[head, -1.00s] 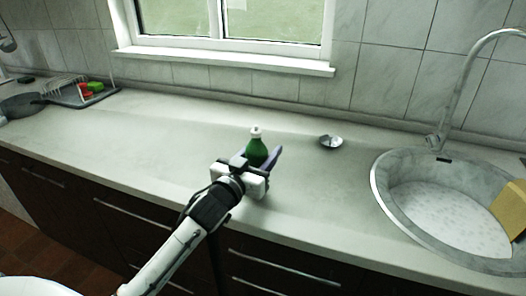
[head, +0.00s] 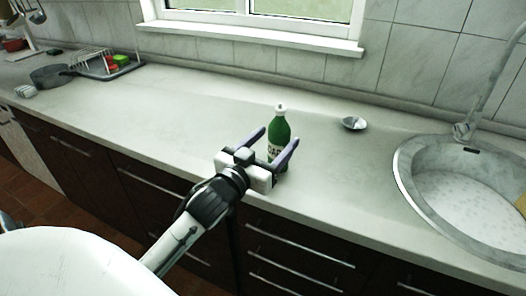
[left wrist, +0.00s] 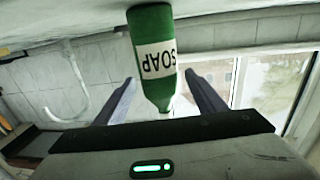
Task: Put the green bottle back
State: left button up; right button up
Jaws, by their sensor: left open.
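The green bottle (head: 279,134) has a white cap and a white label, and stands upright on the counter near its front edge. In the left wrist view the bottle (left wrist: 151,30) appears upside down, and its label reads SOAP. My left gripper (head: 277,141) is open, with one purple finger on each side of the bottle. In the left wrist view the fingers (left wrist: 160,90) stand apart, with gaps between them and the bottle. My right gripper is in neither view.
A small metal bowl (head: 354,123) sits on the counter right of the bottle. The round sink (head: 402,182) with its faucet is further right. A dish rack (head: 92,66) and a dark pan (head: 50,76) stand far left. The counter between is clear.

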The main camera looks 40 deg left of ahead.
pick_arm(q)
jog(key=s, duration=0.5)
jog(key=shift+s+d, duration=0.35)
jog(key=shift+s, duration=0.05)
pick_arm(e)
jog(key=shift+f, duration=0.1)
